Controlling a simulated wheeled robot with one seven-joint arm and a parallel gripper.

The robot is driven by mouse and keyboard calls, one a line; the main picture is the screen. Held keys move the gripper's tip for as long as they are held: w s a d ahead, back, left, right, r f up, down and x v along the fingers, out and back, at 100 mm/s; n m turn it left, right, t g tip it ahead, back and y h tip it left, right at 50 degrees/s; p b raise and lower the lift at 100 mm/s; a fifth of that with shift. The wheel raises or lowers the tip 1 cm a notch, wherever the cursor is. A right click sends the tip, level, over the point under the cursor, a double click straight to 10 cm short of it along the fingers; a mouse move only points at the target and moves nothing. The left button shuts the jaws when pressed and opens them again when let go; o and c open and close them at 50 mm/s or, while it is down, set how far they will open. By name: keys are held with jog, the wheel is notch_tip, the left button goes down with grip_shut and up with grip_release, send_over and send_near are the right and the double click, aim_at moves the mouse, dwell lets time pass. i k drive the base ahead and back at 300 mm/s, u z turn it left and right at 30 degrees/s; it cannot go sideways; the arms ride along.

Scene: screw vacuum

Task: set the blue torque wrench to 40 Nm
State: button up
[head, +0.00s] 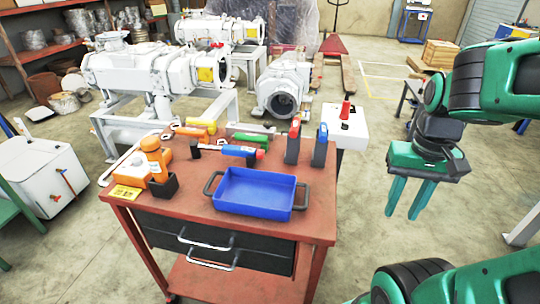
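A wrench-like tool with a blue handle (236,151) lies flat on the red workbench (196,216), behind the blue tray. My gripper (403,211) hangs in the air to the right of the bench, fingers pointing down, apart and empty. It touches nothing.
An empty blue tray (257,206) with dark handles fills the bench front. Two upright dark devices, red-topped (293,145) and blue-topped (320,148), stand at the right. White pumps (150,70) stand behind. Floor right of the bench is partly clear.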

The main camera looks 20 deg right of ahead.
aim_at(260, 154)
jog(key=u, duration=1.5)
jog(key=k, duration=0.8)
jog(key=z, duration=1.4)
jog(key=i, duration=1)
jog(key=u, duration=0.05)
